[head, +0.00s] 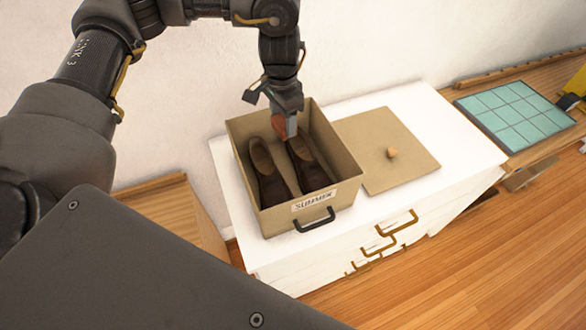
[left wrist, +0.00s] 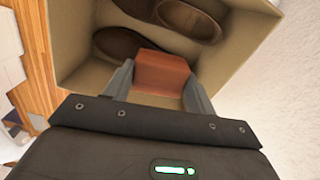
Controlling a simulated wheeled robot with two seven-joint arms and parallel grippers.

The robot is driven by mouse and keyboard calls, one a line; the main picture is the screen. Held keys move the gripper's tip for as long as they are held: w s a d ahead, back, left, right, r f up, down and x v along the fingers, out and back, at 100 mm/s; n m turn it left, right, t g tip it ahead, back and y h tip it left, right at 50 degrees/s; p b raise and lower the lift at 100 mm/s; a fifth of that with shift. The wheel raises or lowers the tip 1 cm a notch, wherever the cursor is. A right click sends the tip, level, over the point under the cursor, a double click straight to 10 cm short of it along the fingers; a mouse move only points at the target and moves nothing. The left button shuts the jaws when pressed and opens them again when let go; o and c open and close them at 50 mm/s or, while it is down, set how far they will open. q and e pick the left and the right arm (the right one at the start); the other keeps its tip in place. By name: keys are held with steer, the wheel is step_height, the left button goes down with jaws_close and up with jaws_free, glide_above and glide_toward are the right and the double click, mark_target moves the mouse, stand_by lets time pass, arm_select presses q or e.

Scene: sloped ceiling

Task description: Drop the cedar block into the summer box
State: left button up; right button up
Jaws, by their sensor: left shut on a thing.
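The summer box (head: 270,222) is a tan open box with a "SUMMER" label and a dark handle on its front, standing on a white dresser. Dark brown shoes (head: 268,180) lie inside it. My left gripper (head: 286,126) points down at the back part of the box opening. It is shut on the reddish-brown cedar block (head: 278,127). In the left wrist view the block (left wrist: 161,72) sits between the two fingers, with the box wall (left wrist: 240,60) and shoes (left wrist: 188,20) beyond it. I cannot tell the exact height of the block over the box floor. My right gripper is not in view.
A tan lid (head: 400,165) with a small knob lies flat on the white dresser (head: 440,125) right of the box. A teal gridded mat (head: 515,112) lies on a wooden surface farther right. The wall is close behind the box.

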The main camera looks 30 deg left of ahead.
arm_select(q)
steer(key=o, duration=1)
steer(key=shift+o, duration=0.2)
steer(key=shift+r, duration=0.1)
step_height(320, 180, up, 11)
steer(key=b, duration=0.2)
steer(key=shift+b, duration=0.3)
